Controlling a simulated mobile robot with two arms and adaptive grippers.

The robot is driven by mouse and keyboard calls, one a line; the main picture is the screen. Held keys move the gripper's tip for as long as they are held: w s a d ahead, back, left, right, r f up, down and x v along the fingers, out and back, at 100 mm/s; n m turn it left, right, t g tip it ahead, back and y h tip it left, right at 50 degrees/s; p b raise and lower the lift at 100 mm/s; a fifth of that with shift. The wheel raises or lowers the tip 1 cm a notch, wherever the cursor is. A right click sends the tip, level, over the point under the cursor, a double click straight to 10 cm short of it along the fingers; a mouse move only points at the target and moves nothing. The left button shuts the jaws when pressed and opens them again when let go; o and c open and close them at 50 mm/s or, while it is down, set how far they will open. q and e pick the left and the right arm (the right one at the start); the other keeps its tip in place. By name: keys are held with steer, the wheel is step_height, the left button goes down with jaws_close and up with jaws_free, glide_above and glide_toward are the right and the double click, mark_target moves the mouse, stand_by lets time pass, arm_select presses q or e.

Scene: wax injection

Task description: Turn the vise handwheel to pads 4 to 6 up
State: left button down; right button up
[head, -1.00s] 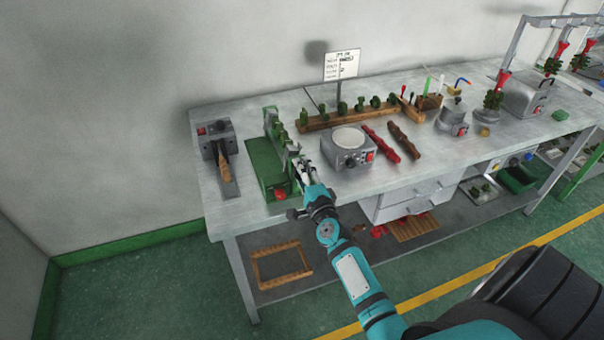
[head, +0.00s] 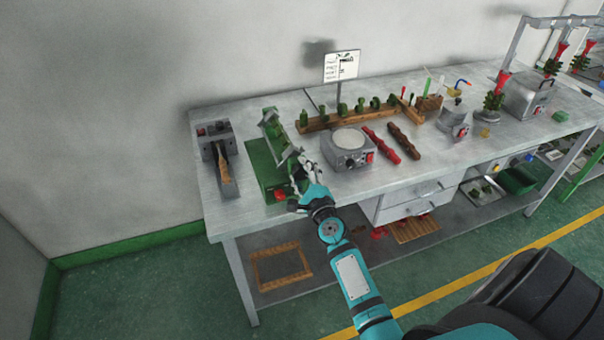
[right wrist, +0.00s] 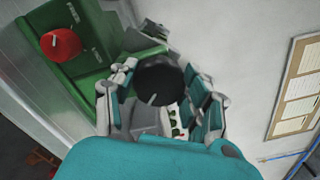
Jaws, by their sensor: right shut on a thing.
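The green vise (head: 261,160) stands near the left end of the bench, with a long green frame (head: 277,130) turned on its axis above the base. A red knob (head: 281,195) sits on the base's front corner; it also shows in the right wrist view (right wrist: 62,44) beside small white lettering. My right gripper (head: 307,172) is at the near end of the frame. In the right wrist view its fingers are shut around the dark round handwheel (right wrist: 160,76), which has a light mark. The pad numbers are not readable. My left gripper is not in view.
A grey device with a hot plate (head: 349,148) stands close to the right of my gripper. A wooden rack (head: 322,123) of green pieces lies behind it. A grey holder (head: 217,140) with a wooden-handled tool stands left of the vise. Red and brown bars lie farther right.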

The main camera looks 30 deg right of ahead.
steer(key=shift+f+m, duration=0.1)
steer(key=shift+m, duration=3.9)
steer(key=shift+m+p, duration=0.35)
steer(key=shift+m, duration=0.25)
steer(key=o, duration=1.2)
steer(key=shift+c, duration=0.2)
steer(key=shift+s, duration=0.25)
steer(key=v, duration=0.7)
